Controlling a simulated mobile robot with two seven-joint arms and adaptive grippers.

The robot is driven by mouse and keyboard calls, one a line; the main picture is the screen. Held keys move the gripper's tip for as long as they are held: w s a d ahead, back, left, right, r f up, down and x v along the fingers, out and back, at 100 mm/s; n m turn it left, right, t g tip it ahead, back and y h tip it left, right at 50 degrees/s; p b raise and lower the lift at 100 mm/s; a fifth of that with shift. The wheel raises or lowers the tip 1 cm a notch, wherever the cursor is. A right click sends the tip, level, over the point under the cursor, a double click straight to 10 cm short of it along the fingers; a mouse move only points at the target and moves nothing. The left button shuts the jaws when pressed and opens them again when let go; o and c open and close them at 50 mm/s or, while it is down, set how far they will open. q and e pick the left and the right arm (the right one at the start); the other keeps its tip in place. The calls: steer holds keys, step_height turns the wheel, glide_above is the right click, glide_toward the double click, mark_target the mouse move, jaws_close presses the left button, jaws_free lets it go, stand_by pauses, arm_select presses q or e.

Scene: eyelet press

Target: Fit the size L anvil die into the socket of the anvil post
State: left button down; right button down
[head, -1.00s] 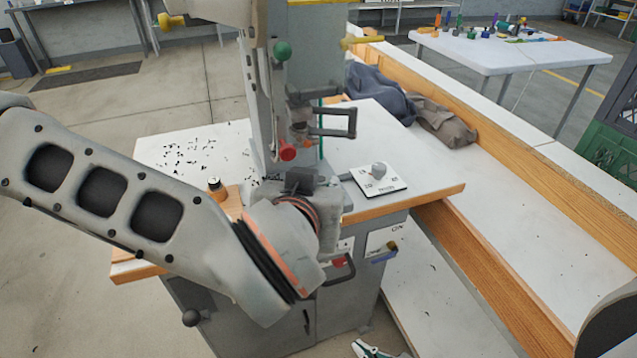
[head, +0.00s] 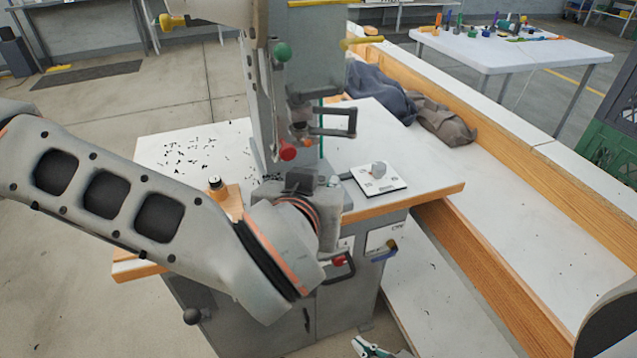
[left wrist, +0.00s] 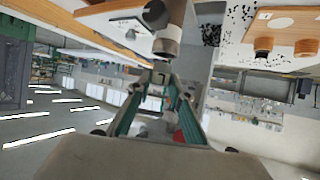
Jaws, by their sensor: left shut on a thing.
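In the left wrist view my left gripper (left wrist: 162,82) is shut on a small grey piece (left wrist: 161,68), apparently the anvil die; its size mark is not readable. The piece is at the end of a grey cylinder with a brownish rim (left wrist: 167,44), apparently the anvil post. It looks lined up and very close; I cannot tell whether it is in the socket. In the head view my left wrist hides the fingers, die and post. My right gripper (head: 374,347) shows only partly at the bottom edge, low and away from the press.
The grey press column (head: 316,85) with a red knob (head: 288,150) rises above my left wrist. A wooden block (head: 232,203) with dies stands left of it. A white plate (head: 365,187) bearing a grey piece lies right. Cloths (head: 440,122) lie behind.

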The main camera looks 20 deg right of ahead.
stand_by(0.6)
arm_select(q)
steer(key=shift+f, duration=0.35)
stand_by(0.6)
steer(key=shift+p, duration=0.9)
stand_by(1.2)
steer(key=shift+f, duration=0.95)
stand_by(0.5)
steer(key=c, duration=1.7)
jaws_free()
steer(key=shift+r, duration=0.1)
